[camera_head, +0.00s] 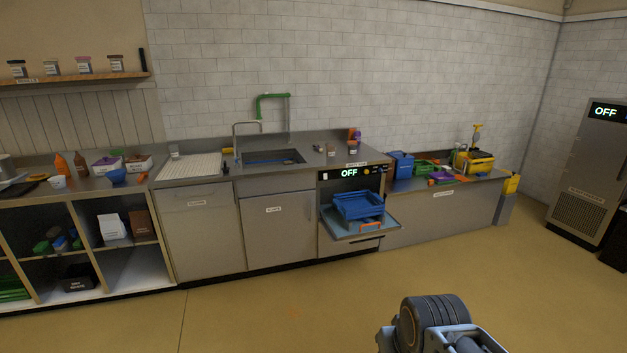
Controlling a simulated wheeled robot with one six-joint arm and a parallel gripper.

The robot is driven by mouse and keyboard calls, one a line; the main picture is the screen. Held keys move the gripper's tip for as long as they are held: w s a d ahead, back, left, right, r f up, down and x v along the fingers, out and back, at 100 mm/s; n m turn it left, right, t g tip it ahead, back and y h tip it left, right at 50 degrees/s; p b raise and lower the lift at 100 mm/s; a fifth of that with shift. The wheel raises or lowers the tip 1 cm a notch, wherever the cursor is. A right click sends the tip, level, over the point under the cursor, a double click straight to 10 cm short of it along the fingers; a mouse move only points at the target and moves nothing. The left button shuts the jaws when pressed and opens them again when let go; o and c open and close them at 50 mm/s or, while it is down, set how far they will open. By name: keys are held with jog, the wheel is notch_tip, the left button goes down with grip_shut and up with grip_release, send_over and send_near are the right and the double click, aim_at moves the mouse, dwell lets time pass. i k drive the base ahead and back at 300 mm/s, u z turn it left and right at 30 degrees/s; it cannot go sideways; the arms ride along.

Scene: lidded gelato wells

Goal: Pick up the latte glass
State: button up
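I cannot make out a latte glass in the head view; items on the counters are small and far off. Part of my arm shows at the bottom right edge, but my gripper is outside the picture, so its fingers and anything in them are hidden.
A dishwasher with its door (362,222) folded down holds a blue rack (358,205) and juts into the floor space. A sink (270,158) is left of it. Open shelves (135,265) stand at far left, a tall fridge (590,170) at right. The floor (260,310) between is clear.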

aim_at(330, 147)
jog(key=i, duration=1.85)
jog(key=z, duration=1.6)
jog(key=i, duration=1.55)
jog(key=u, duration=2.1)
